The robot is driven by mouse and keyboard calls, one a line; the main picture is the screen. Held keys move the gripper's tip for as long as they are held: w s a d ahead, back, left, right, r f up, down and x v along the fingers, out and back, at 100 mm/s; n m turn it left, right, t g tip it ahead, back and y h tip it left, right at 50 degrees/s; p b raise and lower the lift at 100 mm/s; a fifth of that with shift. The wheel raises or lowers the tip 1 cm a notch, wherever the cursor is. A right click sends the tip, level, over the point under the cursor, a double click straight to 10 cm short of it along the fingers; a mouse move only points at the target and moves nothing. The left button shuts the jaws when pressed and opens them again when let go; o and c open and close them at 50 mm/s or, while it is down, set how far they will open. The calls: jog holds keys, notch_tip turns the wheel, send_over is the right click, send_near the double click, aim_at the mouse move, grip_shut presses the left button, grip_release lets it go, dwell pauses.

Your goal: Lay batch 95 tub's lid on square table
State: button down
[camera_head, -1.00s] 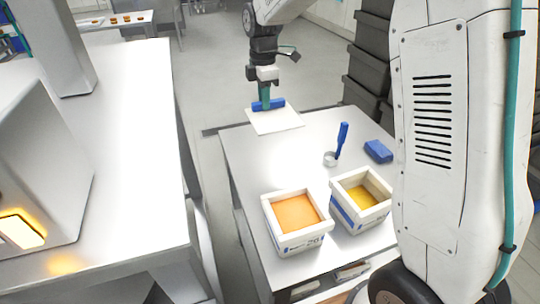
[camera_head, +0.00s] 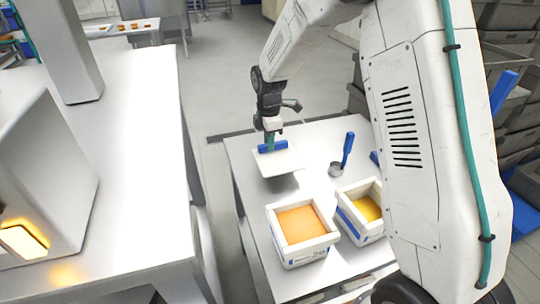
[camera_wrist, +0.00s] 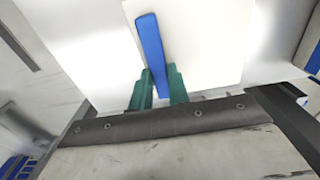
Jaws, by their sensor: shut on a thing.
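My gripper (camera_head: 270,142) is shut on the blue handle of a flat white square lid (camera_head: 282,166). In the head view the lid is over the far left part of the square table (camera_head: 315,140), and I cannot tell if it touches the top. In the wrist view the green fingertips (camera_wrist: 157,88) hold the lid's blue handle (camera_wrist: 151,45), with the white lid (camera_wrist: 205,45) beneath. Two open white tubs stand on the table's near part: one with orange filling (camera_head: 272,224), one with yellow filling (camera_head: 352,223), partly hidden by my arm. I cannot read a batch number.
A blue-handled tool (camera_head: 347,148) stands in a small round metal holder (camera_head: 336,169) right of the lid. A blue block (camera_head: 374,157) is mostly hidden behind my arm. A long white counter (camera_head: 140,150) lies left, across a gap. Dark crates (camera_head: 515,100) are stacked at the right.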

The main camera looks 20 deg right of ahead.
jog(key=shift+f, duration=2.2)
jog(key=shift+f, duration=0.15)
jog(key=c, duration=1.3)
grip_release()
jog(key=shift+c, duration=0.2)
